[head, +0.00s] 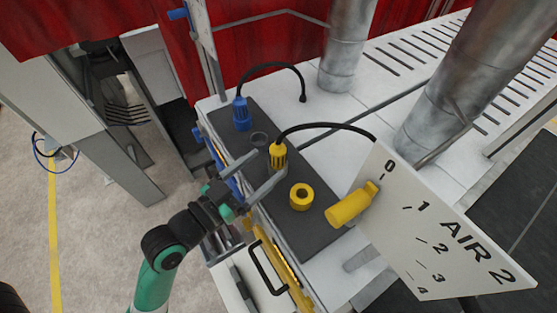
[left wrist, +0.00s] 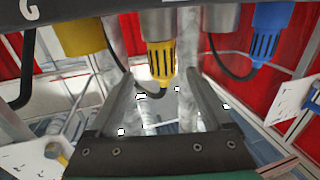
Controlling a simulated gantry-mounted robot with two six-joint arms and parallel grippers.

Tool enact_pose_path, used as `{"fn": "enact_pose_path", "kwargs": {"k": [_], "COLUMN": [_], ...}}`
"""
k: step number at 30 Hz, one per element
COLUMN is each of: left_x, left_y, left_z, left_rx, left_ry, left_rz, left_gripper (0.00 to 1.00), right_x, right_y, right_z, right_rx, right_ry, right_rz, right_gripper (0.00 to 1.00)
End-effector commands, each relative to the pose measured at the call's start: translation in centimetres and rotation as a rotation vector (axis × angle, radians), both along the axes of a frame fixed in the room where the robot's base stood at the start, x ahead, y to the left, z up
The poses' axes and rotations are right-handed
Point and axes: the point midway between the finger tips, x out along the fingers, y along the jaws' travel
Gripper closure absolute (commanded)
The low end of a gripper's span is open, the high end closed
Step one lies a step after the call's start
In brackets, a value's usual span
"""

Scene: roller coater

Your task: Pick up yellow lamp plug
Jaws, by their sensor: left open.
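The yellow lamp plug (head: 278,158) stands upright on the dark panel (head: 318,240), with a black cable arching from its top to the right. My left gripper (head: 272,163) reaches in from the left with its two grey fingers apart, one on each side of the plug. In the left wrist view the yellow lamp plug (left wrist: 161,60) shows between the fingertips, with gaps on both sides. I cannot tell whether either finger touches it. My right gripper is not in view.
A yellow ring socket (head: 301,196) is at the front right. A yellow knob (head: 350,206) sticks out from the white AIR 2 dial plate (head: 440,240). Metal pipes (head: 347,45) rise behind.

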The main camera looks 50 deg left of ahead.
Motion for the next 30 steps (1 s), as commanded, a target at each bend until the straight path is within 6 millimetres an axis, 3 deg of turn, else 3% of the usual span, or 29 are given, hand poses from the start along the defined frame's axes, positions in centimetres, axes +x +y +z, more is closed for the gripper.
{"fn": "enact_pose_path", "kwargs": {"k": [1,3,6,13,21,29,30], "left_x": [0.8,1.6,2.9,3.8,8.0,8.5,8.5], "left_y": [0.0,0.1,0.2,0.4,0.9,1.0,1.0], "left_z": [-0.6,-0.3,0.1,0.1,-0.1,-0.3,-0.3], "left_rx": [0.002,-0.001,-0.001,-0.002,-0.003,-0.002,-0.002], "left_ry": [-0.007,-0.005,0.0,0.0,0.0,-0.001,-0.001], "left_rz": [-0.002,0.001,0.001,0.001,0.0,0.001,0.001], "left_gripper": [0.16,0.16,0.16,0.16,0.16,0.16,0.22], "right_x": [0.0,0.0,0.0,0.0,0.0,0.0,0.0], "right_y": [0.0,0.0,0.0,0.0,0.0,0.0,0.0], "right_z": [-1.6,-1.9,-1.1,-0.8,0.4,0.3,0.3], "right_rx": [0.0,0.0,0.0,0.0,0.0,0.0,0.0], "right_ry": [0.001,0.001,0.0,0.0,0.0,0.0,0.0], "right_rz": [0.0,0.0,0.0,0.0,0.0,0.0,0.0], "right_gripper": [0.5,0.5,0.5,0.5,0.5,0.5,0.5]}}
